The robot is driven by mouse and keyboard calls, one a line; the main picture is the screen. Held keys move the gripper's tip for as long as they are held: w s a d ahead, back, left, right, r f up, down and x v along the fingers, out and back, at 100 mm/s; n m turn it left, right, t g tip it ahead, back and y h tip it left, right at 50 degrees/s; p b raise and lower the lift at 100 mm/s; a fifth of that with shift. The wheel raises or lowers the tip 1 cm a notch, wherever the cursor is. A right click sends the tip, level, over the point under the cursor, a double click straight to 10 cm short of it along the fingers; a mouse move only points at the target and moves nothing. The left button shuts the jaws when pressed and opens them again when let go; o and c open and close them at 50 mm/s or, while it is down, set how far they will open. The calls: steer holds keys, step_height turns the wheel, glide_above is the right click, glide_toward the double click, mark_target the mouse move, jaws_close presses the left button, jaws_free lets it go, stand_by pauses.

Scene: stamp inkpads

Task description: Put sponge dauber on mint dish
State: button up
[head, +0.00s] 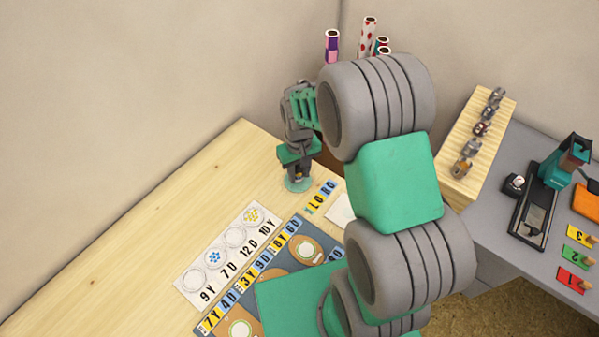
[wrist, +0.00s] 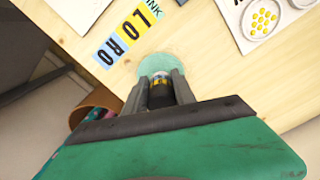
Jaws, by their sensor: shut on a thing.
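The mint dish (head: 297,186) is a small pale green disc on the wooden table; it also shows in the wrist view (wrist: 160,63), partly covered by my fingers. My gripper (head: 297,172) is directly over the dish. In the wrist view my gripper (wrist: 160,85) is shut on the sponge dauber (wrist: 160,92), a dark piece with a yellow band. The dauber's lower end is hidden, so I cannot tell whether it touches the dish.
Label tiles (wrist: 125,32) lie beside the dish. A white card (head: 228,255) with round spots and a dark board (head: 310,243) lie nearer. A wooden rack (head: 478,140) and a grey table (head: 480,225) stand at right. Rolls stand in a bin behind my arm.

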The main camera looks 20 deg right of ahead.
steer(key=shift+f, duration=0.45)
steer(key=shift+f, duration=0.15)
steer(key=o, duration=1.1)
step_height(320, 180, up, 14)
steer(key=b, duration=0.1)
steer(key=s+r+t, duration=0.1)
steer(key=s+r, duration=0.1)
steer(key=s, duration=0.2)
steer(key=s+r+m+t, duration=0.1)
steer(key=s+r, duration=0.1)
steer(key=s, duration=0.2)
steer(key=s+r+t, duration=0.1)
steer(key=s+r, duration=0.1)
steer(key=s, duration=0.2)
steer(key=shift+s+a+r+m, duration=0.15)
steer(key=shift+s+r+m, duration=0.15)
steer(key=shift+s, duration=0.1)
